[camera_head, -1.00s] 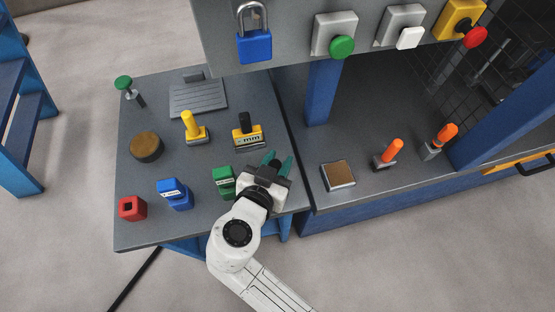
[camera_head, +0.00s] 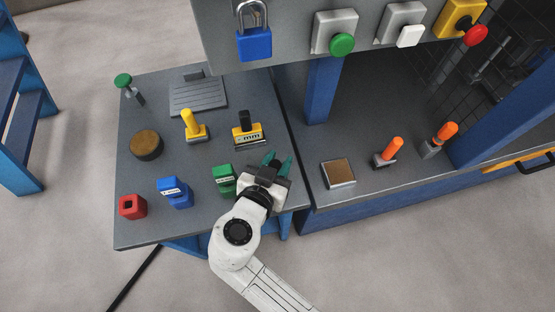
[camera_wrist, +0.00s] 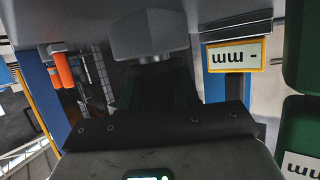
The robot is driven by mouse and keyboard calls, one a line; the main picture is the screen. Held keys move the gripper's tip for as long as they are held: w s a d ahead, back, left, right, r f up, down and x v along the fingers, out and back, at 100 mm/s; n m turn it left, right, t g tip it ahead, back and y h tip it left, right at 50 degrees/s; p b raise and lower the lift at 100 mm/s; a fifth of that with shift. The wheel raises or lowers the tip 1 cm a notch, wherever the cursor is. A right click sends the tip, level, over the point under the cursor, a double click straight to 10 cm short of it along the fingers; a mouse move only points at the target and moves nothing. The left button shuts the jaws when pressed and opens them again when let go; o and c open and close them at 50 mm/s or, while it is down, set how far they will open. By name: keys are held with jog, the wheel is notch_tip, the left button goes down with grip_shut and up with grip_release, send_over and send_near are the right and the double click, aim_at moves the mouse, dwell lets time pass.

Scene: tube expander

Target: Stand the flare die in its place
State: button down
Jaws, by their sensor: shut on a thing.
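My gripper (camera_head: 277,161) is beside the green block (camera_head: 224,179), over the right side of the grey side table. Its teal fingers are shut on a piece mostly hidden by them in the head view. In the wrist view a pale grey block (camera_wrist: 150,36) shows straight ahead of the dark jaws; I take it as the held flare die, but its lower part is hidden. The black-handled yellow block (camera_head: 249,133) stands just beyond and left of my gripper. Its label (camera_wrist: 236,55) shows upside down in the wrist view.
The side table (camera_head: 140,98) also holds a yellow-handled piece (camera_head: 193,126), a blue block (camera_head: 175,192), a red block (camera_head: 132,206) and a brown disc (camera_head: 146,144). On the bench to the right are a brown-topped pad (camera_head: 338,173) and two orange-handled pieces (camera_head: 390,151) (camera_head: 440,139).

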jog(key=shift+f, duration=0.1)
grip_release()
dwell(0.8)
